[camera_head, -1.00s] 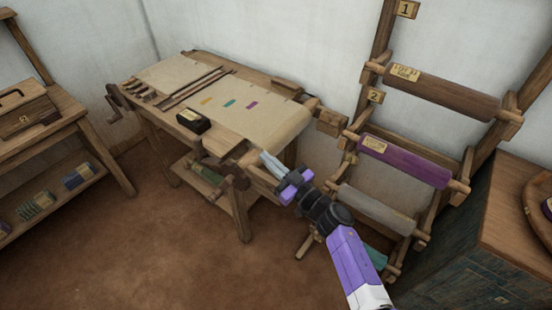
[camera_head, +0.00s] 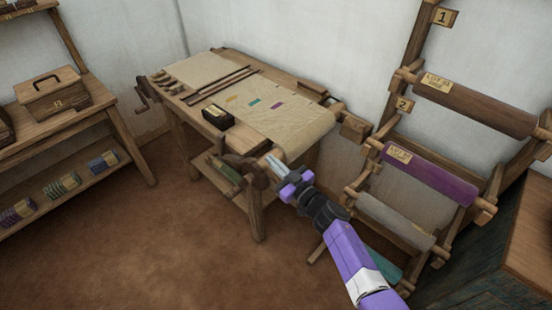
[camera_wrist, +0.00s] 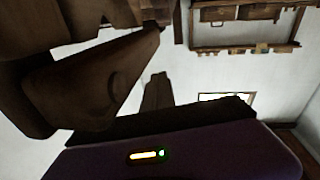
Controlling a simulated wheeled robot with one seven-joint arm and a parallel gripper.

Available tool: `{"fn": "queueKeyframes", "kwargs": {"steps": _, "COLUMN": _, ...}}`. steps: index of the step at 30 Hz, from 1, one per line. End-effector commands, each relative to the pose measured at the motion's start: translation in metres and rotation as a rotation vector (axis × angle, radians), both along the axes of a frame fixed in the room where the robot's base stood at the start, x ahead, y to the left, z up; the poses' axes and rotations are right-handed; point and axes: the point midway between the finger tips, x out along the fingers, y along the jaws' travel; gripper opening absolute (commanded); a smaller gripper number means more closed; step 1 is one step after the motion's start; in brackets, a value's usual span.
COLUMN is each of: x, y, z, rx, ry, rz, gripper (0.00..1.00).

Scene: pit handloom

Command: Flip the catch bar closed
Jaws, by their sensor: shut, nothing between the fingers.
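My gripper (camera_head: 271,159) is shut and empty at the near right corner of the loom table. Its pale fingertips are close beside dark brown wooden parts (camera_head: 240,166) at that corner. I cannot tell which of these parts is the catch bar, nor whether it is closed. In the wrist view a large dark wooden piece (camera_wrist: 75,85) fills the left side, very near the camera. My fingertips are not clear there. I cannot tell whether they touch the wood.
The table carries a cloth (camera_head: 295,125) with coloured marks and a small dark box (camera_head: 217,117). A rack with a purple roll (camera_head: 430,175) stands close to the right of my arm. A shelf bench (camera_head: 75,128) stands at the left. The brown floor (camera_head: 150,235) in front is clear.

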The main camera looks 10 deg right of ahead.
Motion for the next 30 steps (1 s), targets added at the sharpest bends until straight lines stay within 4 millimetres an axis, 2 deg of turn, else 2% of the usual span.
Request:
{"fn": "queueKeyframes", "kwargs": {"steps": 15, "x": 0.007, "y": 0.004, "z": -0.017, "rx": -0.072, "ry": 0.096, "rz": 0.0, "gripper": 0.0}}
{"fn": "queueKeyframes", "kwargs": {"steps": 30, "x": 0.008, "y": 0.005, "z": -0.019, "rx": -0.078, "ry": 0.107, "rz": -0.001, "gripper": 0.0}}
